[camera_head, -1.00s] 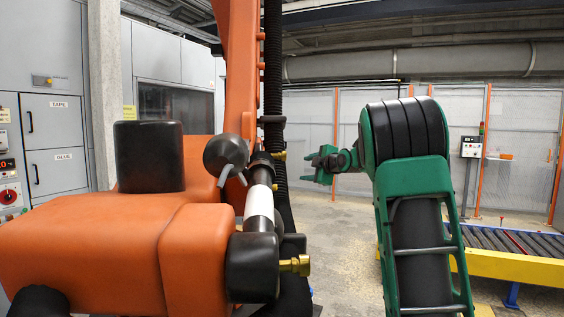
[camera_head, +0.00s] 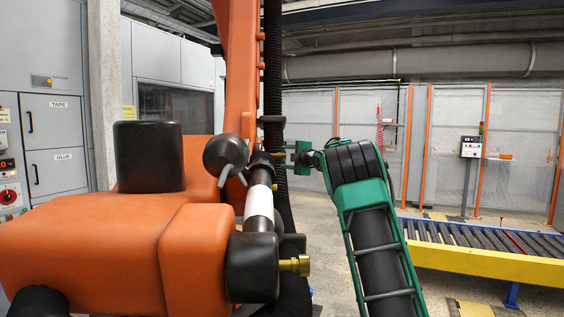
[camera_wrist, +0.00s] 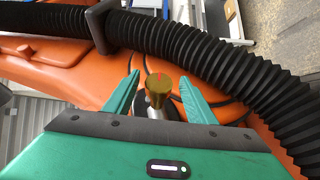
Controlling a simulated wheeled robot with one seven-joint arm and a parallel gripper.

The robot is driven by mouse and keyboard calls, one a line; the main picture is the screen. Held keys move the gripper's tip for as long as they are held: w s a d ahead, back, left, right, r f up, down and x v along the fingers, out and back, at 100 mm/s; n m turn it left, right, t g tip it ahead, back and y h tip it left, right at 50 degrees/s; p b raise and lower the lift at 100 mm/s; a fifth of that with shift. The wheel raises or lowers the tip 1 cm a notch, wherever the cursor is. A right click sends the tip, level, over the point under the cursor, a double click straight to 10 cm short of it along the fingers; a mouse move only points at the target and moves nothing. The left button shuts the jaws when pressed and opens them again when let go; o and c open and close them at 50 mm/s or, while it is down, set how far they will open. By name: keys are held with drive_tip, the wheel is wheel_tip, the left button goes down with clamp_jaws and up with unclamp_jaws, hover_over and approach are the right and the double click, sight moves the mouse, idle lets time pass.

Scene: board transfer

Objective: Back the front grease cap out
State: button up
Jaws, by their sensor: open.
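The orange machine's black-and-white cylinder (camera_head: 259,210) carries brass grease caps. One cap (camera_head: 295,265) sticks out to the right at its near lower end in the head view. Another (camera_head: 279,156) is at its upper end, beside my gripper (camera_head: 293,151). In the wrist view a brass cap (camera_wrist: 158,88) with a small red mark on top stands between the green fingers of my gripper (camera_wrist: 157,75). The fingers are open, with a gap on either side of the cap. I cannot tell how deep the cap sits between them.
A thick black corrugated hose (camera_wrist: 200,50) crosses close beyond the fingers in the wrist view; it also runs upright behind the cylinder in the head view (camera_head: 274,70). The orange arm (camera_head: 238,70) rises beside it. A roller conveyor (camera_head: 480,255) stands at right.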

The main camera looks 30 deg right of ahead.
drive_tip(key=shift+w, duration=0.7)
